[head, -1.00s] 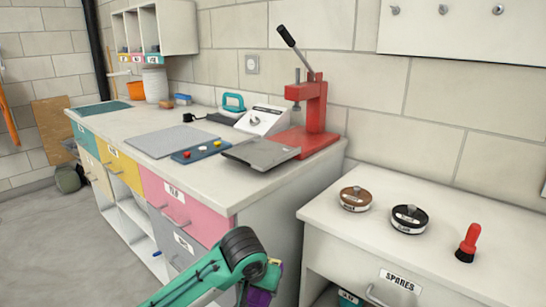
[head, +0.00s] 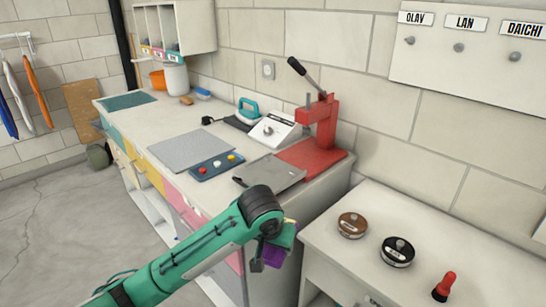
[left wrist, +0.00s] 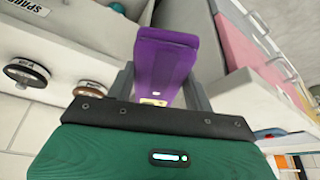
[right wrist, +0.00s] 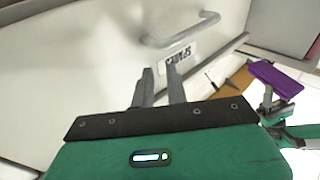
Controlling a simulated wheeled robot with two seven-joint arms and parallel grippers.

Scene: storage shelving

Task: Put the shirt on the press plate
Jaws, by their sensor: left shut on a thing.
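The shirt is a purple folded bundle (head: 275,253) held at the end of my left arm. It also shows between the fingers in the left wrist view (left wrist: 165,65) and at the right of the right wrist view (right wrist: 274,78). My left gripper (head: 268,248) is shut on it, in front of the workbench corner and lower than the press plate in the picture. The press plate (head: 272,173) is a flat grey plate in front of the red press (head: 318,135); it looks bare. My right gripper (right wrist: 162,72) shows a gap between its fingers, empty, before a white drawer front.
A grey mat (head: 190,150), a button panel (head: 217,166), a white control box (head: 275,130) and a teal iron (head: 247,110) occupy the bench left of the press.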

